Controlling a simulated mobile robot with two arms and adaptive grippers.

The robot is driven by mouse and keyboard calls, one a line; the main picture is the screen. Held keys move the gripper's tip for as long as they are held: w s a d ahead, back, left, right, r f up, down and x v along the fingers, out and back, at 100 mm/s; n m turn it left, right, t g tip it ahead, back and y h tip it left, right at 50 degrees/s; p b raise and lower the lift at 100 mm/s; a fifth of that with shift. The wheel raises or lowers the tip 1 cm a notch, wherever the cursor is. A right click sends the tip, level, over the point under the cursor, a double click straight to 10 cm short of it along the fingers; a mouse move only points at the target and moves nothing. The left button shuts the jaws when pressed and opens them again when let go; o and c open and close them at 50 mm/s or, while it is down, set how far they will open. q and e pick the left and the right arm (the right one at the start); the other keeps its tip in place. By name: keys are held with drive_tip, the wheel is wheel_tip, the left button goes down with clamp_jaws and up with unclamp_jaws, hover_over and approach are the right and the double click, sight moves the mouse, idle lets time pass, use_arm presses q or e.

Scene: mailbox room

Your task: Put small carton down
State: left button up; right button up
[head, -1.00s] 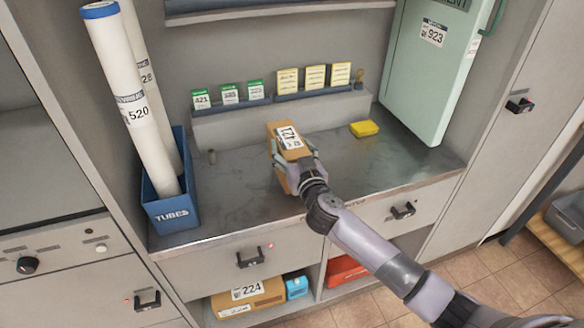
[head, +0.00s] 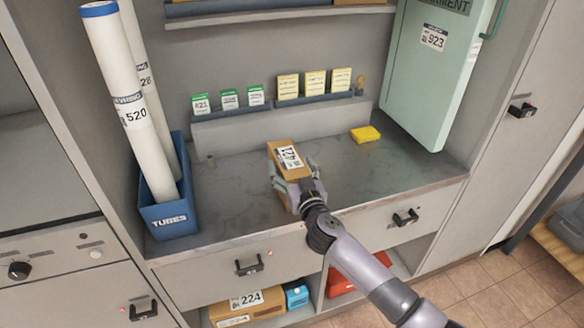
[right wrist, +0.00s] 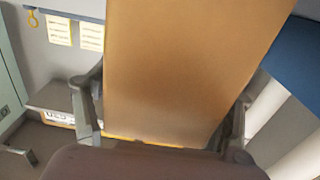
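The small carton (head: 289,158) is a brown box with a white label numbered 421. It is at the middle of the grey counter (head: 235,205). My right gripper (head: 297,184) is around the carton from the near side. In the right wrist view the carton (right wrist: 185,70) fills the middle, with a finger of the right gripper (right wrist: 165,120) on each side. I cannot tell whether its underside touches the counter. My left gripper is not in view.
A blue tube bin (head: 168,215) with long white tubes stands at left. A card rack (head: 285,122) is at the back, and a yellow block (head: 365,133) lies to the right. A green cabinet (head: 425,80) stands back right. Counter is clear beside the carton.

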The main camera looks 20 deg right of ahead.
drive_tip(key=shift+o, duration=1.2)
drive_tip(key=shift+r, duration=0.1)
drive_tip(key=s+p, duration=0.1)
drive_tip(key=s, duration=1.1)
drive_tip(key=s+d+f+n+g, duration=0.1)
drive_tip(key=s+f+g, duration=0.15)
drive_tip(key=f, duration=0.85)
drive_tip(key=s+d+f+n+g+y, duration=0.1)
drive_tip(key=s+f, duration=0.2)
drive_tip(key=f, duration=0.8)
drive_tip(key=s+d+f+n+g, duration=0.1)
drive_tip(key=s+f+g, duration=0.15)
drive_tip(key=f, duration=0.85)
drive_tip(key=s+f+g, duration=0.6)
drive_tip(key=s+f, duration=1.1)
drive_tip(key=s, duration=0.2)
drive_tip(key=s+f+g, duration=0.2)
drive_tip(key=s+f, duration=0.1)
drive_tip(key=s, duration=0.7)
drive_tip(key=s+d+f+g+h, duration=0.1)
drive_tip(key=s+f+g, duration=0.2)
drive_tip(key=s, duration=0.7)
drive_tip(key=shift+d+f+m, duration=0.2)
drive_tip(key=shift+d+m, duration=0.05)
drive_tip(key=shift+m, duration=0.15)
